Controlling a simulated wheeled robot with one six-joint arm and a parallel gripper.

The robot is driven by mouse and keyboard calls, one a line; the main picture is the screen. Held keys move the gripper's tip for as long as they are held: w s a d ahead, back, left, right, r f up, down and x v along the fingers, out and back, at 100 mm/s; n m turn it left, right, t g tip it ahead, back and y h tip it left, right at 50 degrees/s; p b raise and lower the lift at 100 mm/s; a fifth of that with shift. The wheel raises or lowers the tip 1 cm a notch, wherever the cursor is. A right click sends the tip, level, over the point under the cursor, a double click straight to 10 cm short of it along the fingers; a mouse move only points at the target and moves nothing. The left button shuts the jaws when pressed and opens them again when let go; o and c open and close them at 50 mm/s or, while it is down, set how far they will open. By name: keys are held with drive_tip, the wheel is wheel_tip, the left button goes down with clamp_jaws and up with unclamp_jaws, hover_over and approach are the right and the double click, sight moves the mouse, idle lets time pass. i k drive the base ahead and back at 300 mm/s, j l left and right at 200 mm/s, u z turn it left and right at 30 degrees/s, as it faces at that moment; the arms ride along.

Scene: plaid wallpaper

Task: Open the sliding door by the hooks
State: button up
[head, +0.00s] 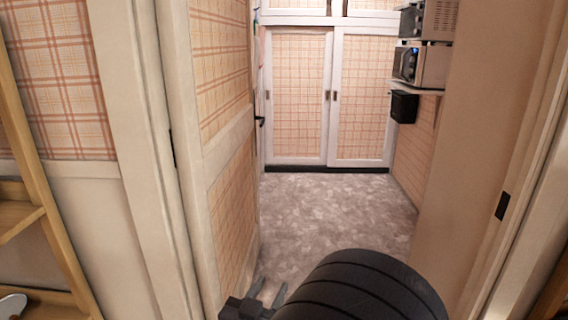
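A pair of sliding doors with plaid panels and white frames stands shut at the back of the far room in the head view. The left panel (297,95) and right panel (363,95) meet at the middle, with small dark pulls near the seam. Small, unclear items (257,55) show along the far edge of the hinged door; I cannot tell whether they are hooks. My gripper (268,290) is low in the view, in front of the doorway and far from the sliding doors. Its two grey fingers are apart with nothing visible between them.
A plaid hinged door (222,110) with a dark handle (260,121) stands open on the left of the doorway. The right jamb (480,150) bounds the opening. Microwaves (422,64) sit on wall shelves at right. The grey floor (335,205) beyond is clear.

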sight(297, 67)
drive_tip(key=i, duration=4.9)
drive_tip(key=i+u, duration=0.1)
drive_tip(key=i, duration=0.75)
drive_tip(key=i+l+u, duration=0.1)
drive_tip(key=i, duration=0.75)
drive_tip(key=i+l+u, duration=0.2)
drive_tip(key=i, duration=0.15)
drive_tip(key=i+l+u, duration=0.25)
drive_tip(key=i+j, duration=0.1)
